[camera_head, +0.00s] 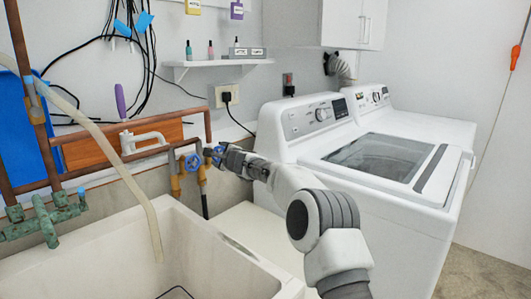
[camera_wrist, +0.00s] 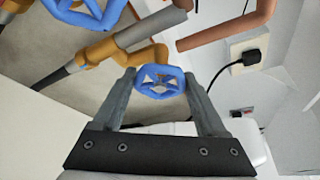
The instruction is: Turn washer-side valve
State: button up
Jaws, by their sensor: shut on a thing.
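The washer-side valve has a blue handwheel (camera_wrist: 160,82) on a brass body. In the wrist view it sits between the two fingers of my gripper (camera_wrist: 159,78), which is shut on its rim from both sides. In the head view my gripper (camera_head: 221,157) reaches left from the washer's front to this handwheel (camera_head: 217,150), which is partly hidden by the fingers. A second blue valve handwheel (camera_head: 193,162) is just left of it, apart from my gripper. It also shows at the upper left of the wrist view (camera_wrist: 85,12).
Copper pipes (camera_head: 110,150) run along the wall behind the valves. A utility sink (camera_head: 190,250) is below left. The washer (camera_head: 380,160) stands to the right. A black plug in a wall outlet (camera_head: 227,96) and a small shelf (camera_head: 220,62) are above.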

jog(key=shift+f+n+t+b, duration=0.2)
jog(key=shift+n+t+b, duration=0.75)
jog(key=shift+b, duration=2.8)
jog(key=shift+r+n+g+b, duration=0.15)
jog(key=shift+n+g+b, duration=0.1)
jog(key=shift+n+b, duration=0.2)
jog(key=shift+a+f, duration=0.15)
jog(key=shift+f, duration=0.35)
jog(key=shift+n, duration=0.4)
jog(key=shift+r+b, duration=0.15)
jog(key=shift+b, duration=0.2)
jog(key=shift+r, duration=0.1)
jog(key=o, duration=1.5)
jog(key=shift+r, duration=0.15)
